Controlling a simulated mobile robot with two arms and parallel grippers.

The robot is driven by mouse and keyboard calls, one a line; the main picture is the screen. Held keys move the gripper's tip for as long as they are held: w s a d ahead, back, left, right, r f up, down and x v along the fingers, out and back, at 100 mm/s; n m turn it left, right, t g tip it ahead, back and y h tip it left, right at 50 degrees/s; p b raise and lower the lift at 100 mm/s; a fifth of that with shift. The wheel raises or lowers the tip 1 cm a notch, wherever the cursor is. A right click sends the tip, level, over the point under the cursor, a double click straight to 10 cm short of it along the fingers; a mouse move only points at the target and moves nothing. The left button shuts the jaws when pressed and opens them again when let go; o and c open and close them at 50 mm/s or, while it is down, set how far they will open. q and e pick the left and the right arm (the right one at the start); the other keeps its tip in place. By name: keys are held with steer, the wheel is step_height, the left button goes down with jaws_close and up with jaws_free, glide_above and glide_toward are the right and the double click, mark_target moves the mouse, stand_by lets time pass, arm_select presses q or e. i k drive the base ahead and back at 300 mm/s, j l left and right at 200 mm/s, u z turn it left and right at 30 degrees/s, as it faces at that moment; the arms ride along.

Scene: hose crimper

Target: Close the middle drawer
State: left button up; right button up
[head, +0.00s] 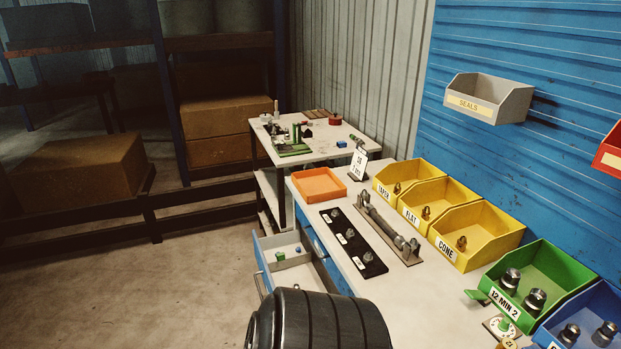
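A grey drawer (288,270) with a blue front stands pulled out to the left from under the workbench. A small green item (280,256) and a small blue item (298,250) lie inside it. Blue drawer fronts (312,237) show along the bench side next to it and look shut. I cannot tell from this view which level the open drawer belongs to. A large dark ribbed shape at the bottom of the picture hides the drawer's near end and the bench side below. Neither of my grippers can be made out.
The workbench top (368,283) carries an orange tray (319,188), a black strip of fittings (352,247), and yellow bins (437,197). Green (553,268) and blue bins stand at the right. A second table (325,150) is behind. The floor (150,270) left of the drawer is clear.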

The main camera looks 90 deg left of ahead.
mark_target(305, 274)
steer(key=u, duration=2.4)
steer(key=i+j+u, duration=0.15)
steer(key=u, duration=0.2)
steer(key=i+j+u, duration=0.1)
steer(key=i+u, duration=0.2)
